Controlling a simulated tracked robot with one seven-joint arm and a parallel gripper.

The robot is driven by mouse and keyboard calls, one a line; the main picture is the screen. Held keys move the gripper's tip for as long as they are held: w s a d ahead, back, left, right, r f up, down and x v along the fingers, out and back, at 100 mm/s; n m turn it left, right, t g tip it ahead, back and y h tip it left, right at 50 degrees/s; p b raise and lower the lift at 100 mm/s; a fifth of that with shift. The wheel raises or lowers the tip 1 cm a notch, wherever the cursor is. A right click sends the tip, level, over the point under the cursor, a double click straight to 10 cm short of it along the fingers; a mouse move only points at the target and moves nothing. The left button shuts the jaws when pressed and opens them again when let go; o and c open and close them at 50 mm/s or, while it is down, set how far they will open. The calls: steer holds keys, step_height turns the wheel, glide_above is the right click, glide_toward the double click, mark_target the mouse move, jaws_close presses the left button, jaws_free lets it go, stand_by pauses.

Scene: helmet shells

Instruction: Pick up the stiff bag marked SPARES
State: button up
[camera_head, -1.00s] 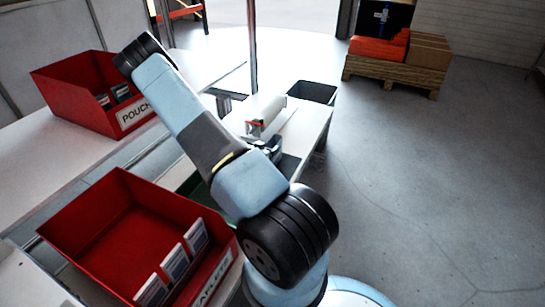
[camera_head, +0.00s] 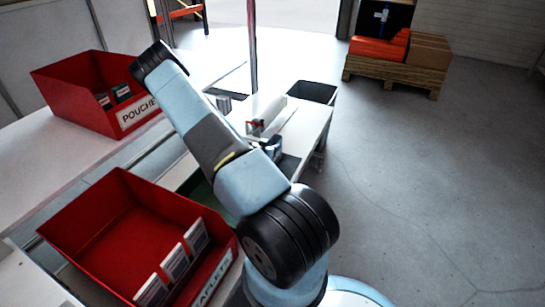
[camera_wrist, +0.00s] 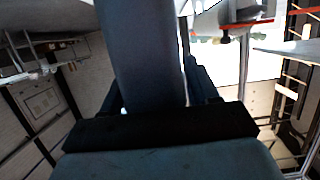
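I cannot make out a bag marked SPARES in either view. My gripper (camera_head: 272,146) is mostly hidden by my own arm in the head view, over the white bench. In the wrist view, the dark fingers of my gripper (camera_wrist: 155,90) stand apart, one on each side of a broad dark blue-grey shape. I cannot tell whether that shape is held or is part of my own arm.
A red bin labelled POUCHES (camera_head: 76,84) holds a few dark packs. A nearer red bin (camera_head: 75,225) holds upright packs; its label is partly hidden. A white bench (camera_head: 308,126) carries a white roll. A dark bin (camera_head: 313,91) stands behind it. The right floor is clear.

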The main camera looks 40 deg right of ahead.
steer(key=c, duration=1)
steer(key=shift+o, duration=0.2)
steer(key=shift+r, duration=0.1)
